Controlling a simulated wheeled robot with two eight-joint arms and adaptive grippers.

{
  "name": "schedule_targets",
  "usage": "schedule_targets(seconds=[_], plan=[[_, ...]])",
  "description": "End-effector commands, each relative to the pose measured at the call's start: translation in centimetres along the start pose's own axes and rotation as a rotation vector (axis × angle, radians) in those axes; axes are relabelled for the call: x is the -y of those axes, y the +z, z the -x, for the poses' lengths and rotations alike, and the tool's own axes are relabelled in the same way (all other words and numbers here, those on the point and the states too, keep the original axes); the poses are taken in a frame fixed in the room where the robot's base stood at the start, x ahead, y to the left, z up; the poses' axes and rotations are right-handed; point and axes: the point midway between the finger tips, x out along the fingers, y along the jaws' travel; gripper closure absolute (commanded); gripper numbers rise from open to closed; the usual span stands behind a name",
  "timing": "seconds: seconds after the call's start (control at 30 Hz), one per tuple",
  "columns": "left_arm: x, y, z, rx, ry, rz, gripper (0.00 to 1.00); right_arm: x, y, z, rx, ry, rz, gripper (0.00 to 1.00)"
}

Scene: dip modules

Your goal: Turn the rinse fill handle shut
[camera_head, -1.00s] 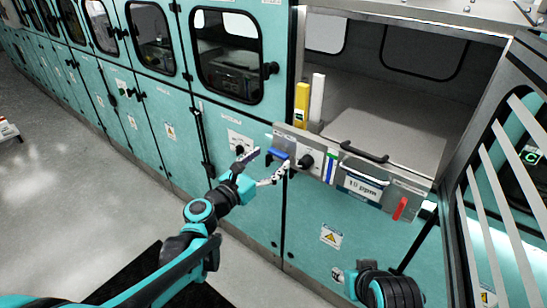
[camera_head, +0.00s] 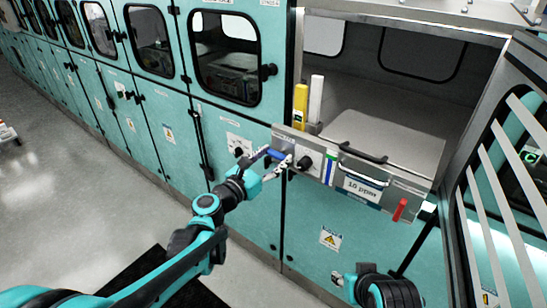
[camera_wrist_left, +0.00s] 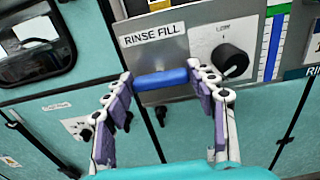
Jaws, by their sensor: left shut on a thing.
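The rinse fill handle is a blue bar (camera_wrist_left: 160,79) under the RINSE FILL label (camera_wrist_left: 152,35) in the left wrist view. It lies nearly level across the picture. In the head view the blue handle (camera_head: 275,154) is on the left of the steel control panel (camera_head: 316,141). My left gripper (camera_wrist_left: 165,82) is shut on the handle, with one white and purple finger at each end of the bar. It also shows in the head view (camera_head: 277,160). The handle's mount is mostly hidden behind the bar. My right gripper does not show.
A black knob (camera_wrist_left: 232,60) sits close right of the handle. A red lever (camera_head: 399,210) and a 10 ppm display (camera_head: 363,188) are farther right on the panel. An open chamber (camera_head: 375,110) lies behind. Teal cabinet doors (camera_head: 240,190) are below and left.

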Motion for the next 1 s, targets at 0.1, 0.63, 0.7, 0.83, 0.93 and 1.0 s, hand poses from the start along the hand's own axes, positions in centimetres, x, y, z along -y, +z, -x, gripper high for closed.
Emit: schedule_targets(seconds=[0.1, 0.63, 0.7, 0.83, 0.93, 1.0], plan=[[0.02, 0.01, -0.01, 0.0, 0.0, -0.031, 0.72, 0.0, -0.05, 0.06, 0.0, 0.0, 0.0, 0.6], [0.17, -0.01, -0.01, 0.0, -0.001, -0.438, 0.72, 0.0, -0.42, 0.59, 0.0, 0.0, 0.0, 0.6], [0.19, -0.02, -0.01, 0.0, -0.001, -0.505, 0.72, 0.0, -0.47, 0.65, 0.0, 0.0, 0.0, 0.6], [0.23, -0.04, -0.01, 0.0, -0.001, -0.629, 0.72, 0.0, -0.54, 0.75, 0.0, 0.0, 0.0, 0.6], [0.25, -0.07, -0.01, 0.0, -0.001, -0.724, 0.72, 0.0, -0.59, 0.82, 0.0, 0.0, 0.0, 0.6], [0.27, -0.09, 0.0, 0.0, -0.001, -0.791, 0.72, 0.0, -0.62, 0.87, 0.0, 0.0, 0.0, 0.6]])
